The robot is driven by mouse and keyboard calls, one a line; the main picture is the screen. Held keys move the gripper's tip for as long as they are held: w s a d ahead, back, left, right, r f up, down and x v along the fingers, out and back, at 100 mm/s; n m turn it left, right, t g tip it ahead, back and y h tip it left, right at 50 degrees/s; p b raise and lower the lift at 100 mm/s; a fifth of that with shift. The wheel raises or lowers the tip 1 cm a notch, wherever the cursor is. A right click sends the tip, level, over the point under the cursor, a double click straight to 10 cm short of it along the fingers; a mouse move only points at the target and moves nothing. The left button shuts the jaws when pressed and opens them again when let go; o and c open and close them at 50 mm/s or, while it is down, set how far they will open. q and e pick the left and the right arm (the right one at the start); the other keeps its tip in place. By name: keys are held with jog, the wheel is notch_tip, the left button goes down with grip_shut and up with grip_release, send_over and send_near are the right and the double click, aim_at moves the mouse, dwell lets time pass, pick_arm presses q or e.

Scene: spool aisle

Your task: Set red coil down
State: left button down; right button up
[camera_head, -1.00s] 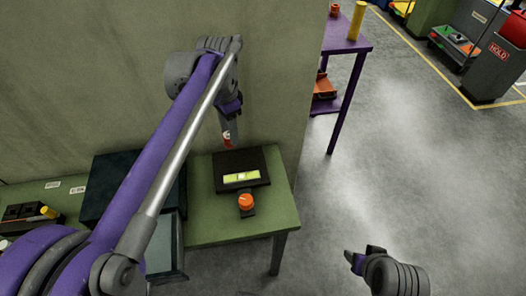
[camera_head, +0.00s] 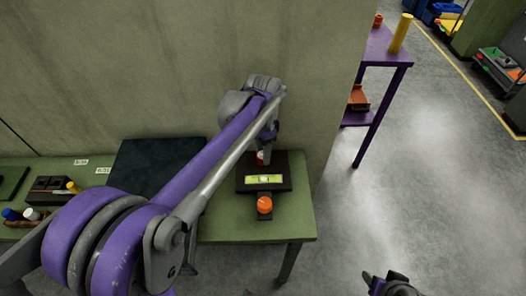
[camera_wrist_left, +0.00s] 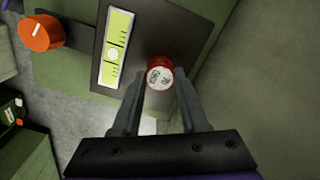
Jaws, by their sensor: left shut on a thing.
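The red coil (camera_head: 261,158), with a white printed label on top, is between the fingers of my left gripper (camera_head: 266,146). The wrist view shows the coil (camera_wrist_left: 159,73) upright between both fingertips (camera_wrist_left: 158,84). It is over the dark plate (camera_head: 282,166), beside the yellow-green strip (camera_head: 264,179); I cannot tell whether it touches the plate. The plate (camera_wrist_left: 187,28) lies on the green table (camera_head: 225,228). My right gripper (camera_head: 386,279) is at the bottom edge, partly cut off, away from the table; its opening is unclear.
An orange knob (camera_head: 264,204) stands in front of the plate. A wall (camera_head: 180,70) rises close behind the table. A purple table (camera_head: 385,52) with a yellow cylinder (camera_head: 401,33) is at right.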

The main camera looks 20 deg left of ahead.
pick_arm(q)
jog(key=shift+f, duration=0.1)
jog(key=shift+c, duration=2.2)
grip_release()
jog(key=shift+r, duration=0.25)
notch_tip(320, 180, up, 12)
jog(key=p, duration=0.1)
jog(key=shift+f, duration=0.1)
